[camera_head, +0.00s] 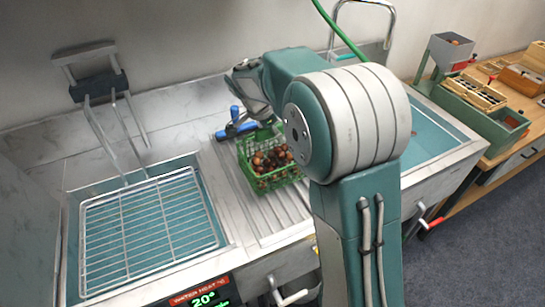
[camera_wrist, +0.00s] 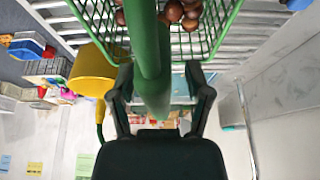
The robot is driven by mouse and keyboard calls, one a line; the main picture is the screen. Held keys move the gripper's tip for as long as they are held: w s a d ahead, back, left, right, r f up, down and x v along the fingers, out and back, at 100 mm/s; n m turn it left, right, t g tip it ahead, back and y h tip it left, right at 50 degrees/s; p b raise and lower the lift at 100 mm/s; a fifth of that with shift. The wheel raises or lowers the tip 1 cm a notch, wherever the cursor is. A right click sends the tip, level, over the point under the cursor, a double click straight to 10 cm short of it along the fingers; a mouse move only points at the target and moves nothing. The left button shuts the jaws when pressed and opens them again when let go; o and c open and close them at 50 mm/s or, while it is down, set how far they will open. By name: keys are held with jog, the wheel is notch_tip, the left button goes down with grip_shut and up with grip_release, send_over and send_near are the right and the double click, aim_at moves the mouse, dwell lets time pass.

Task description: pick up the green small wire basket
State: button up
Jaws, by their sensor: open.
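The green small wire basket (camera_head: 271,181) stands on the ribbed metal drainboard in the head view, holding several brown chestnuts. In the wrist view the basket's mesh (camera_wrist: 222,22) fills the top. A thick green bar (camera_wrist: 150,45), seemingly its handle, runs down the middle from there. My gripper (camera_wrist: 157,85) is open, with one finger on each side of this bar and visible gaps between. I cannot tell whether the bar lies fully between the fingers. In the head view my gripper (camera_head: 250,92) is behind and above the basket, its fingertips hard to make out.
A wire rack (camera_head: 150,230) covers the left basin. A blue-handled item (camera_head: 236,126) lies beside the basket's back left. A teal basin (camera_head: 440,130) is at right, past my arm. A wooden table (camera_head: 505,150) with boxes stands further right. A yellow object (camera_wrist: 92,70) shows left in the wrist view.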

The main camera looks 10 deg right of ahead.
jog(key=shift+c, duration=0.3)
grip_shut()
jog(key=shift+r, duration=0.15)
